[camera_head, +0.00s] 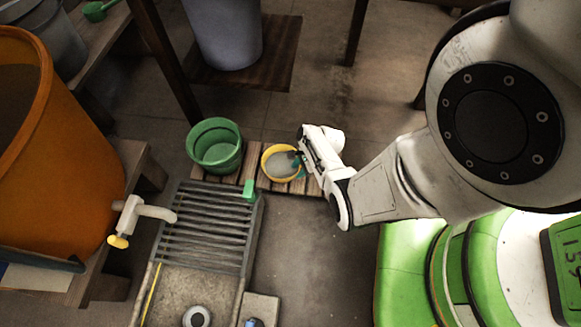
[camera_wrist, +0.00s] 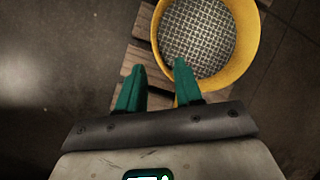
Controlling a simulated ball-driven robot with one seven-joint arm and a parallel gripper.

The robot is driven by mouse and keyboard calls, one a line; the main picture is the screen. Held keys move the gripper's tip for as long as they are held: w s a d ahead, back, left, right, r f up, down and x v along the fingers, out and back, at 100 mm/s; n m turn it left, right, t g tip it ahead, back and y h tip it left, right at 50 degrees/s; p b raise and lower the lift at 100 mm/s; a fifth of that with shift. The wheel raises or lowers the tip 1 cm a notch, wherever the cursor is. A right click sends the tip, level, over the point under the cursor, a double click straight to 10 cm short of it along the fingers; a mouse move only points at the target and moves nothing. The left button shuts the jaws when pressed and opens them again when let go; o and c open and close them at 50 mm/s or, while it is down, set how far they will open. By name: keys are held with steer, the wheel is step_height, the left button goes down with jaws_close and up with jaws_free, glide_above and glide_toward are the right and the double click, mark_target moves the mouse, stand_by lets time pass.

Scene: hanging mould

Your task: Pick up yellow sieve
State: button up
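The yellow sieve (camera_wrist: 243,55) is round with a grey wire mesh bottom and fills the upper right of the wrist view. In the head view the yellow sieve (camera_head: 268,168) rests on a low slatted wooden pallet, right of a green bucket. My gripper (camera_wrist: 159,64) has two green fingers set apart, with nothing clearly held between them. In the wrist view the right finger overlaps the sieve's near left rim, and the left finger is outside it. Whether either finger touches the rim cannot be told. In the head view my gripper (camera_head: 297,163) is at the sieve's right side, its fingers partly hidden.
The green bucket (camera_head: 214,146) stands close to the sieve on the pallet (camera_head: 232,179). A grey slatted sink (camera_head: 206,230) with a green item on its edge lies in front. An orange barrel (camera_head: 60,190) with a tap (camera_head: 140,217) is at left. Floor is clear below the pallet.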

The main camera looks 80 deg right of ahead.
mark_target(293, 176)
steer(key=shift+b+x, duration=2.15)
steer(key=shift+x, duration=0.85)
steer(key=shift+c, duration=0.5)
jaws_close()
